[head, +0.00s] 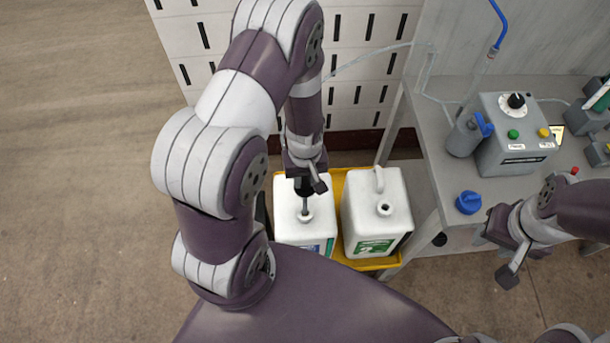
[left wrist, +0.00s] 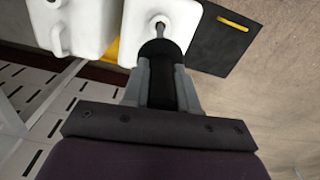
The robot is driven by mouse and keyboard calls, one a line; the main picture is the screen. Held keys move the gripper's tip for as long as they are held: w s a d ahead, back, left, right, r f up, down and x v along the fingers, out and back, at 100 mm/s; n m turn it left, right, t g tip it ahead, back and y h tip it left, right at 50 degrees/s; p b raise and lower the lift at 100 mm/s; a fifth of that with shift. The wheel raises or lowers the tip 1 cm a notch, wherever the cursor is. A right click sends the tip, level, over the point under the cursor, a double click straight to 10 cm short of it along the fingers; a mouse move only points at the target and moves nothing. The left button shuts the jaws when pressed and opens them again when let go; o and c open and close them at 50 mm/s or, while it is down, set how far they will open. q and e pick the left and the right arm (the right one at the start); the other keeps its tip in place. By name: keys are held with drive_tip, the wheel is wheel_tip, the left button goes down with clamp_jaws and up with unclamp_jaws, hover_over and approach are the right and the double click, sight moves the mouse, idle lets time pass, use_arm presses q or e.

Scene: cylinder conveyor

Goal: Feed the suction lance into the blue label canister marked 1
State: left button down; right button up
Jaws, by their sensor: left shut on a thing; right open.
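The blue label canister (head: 289,225) is the left white one in the yellow tray (head: 375,263); its label is partly cut off from view, so its number cannot be read. My left gripper (head: 306,186) is shut on the black top of the suction lance (head: 305,206), above this canister. The lance's grey rod points down to the canister's open mouth. In the left wrist view the rod (left wrist: 161,30) meets the mouth and its lower end is hidden, seemingly inside. My right gripper (head: 500,257) is open and empty, beside the bench.
A second white canister (head: 377,215) with a green label stands to the right. The grey bench (head: 437,170) carries a blue cap (head: 468,202), a grey bottle (head: 464,138) and a control box (head: 512,150). A clear hose (head: 372,56) runs from the bench towards my left arm.

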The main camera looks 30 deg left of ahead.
use_arm(q)
drive_tip(key=shift+r, duration=0.1)
drive_tip(key=shift+f, duration=0.2)
drive_tip(key=b, duration=0.4)
hover_over(305, 205)
drive_tip(key=shift+w+a+f, duration=0.1)
drive_tip(key=shift+w+f, duration=0.05)
drive_tip(key=shift+f, duration=0.8)
drive_tip(key=shift+w+a+f, duration=0.1)
drive_tip(key=shift+w+f, duration=0.05)
drive_tip(key=shift+f, duration=0.85)
drive_tip(key=shift+w+f, duration=0.15)
drive_tip(key=shift+f, duration=0.8)
drive_tip(key=shift+f, duration=0.1)
drive_tip(key=shift+f+b, duration=2.4)
drive_tip(key=shift+f, duration=0.5)
drive_tip(key=shift+f+b, duration=1.5)
drive_tip(key=shift+f, duration=0.45)
drive_tip(key=shift+f, duration=0.15)
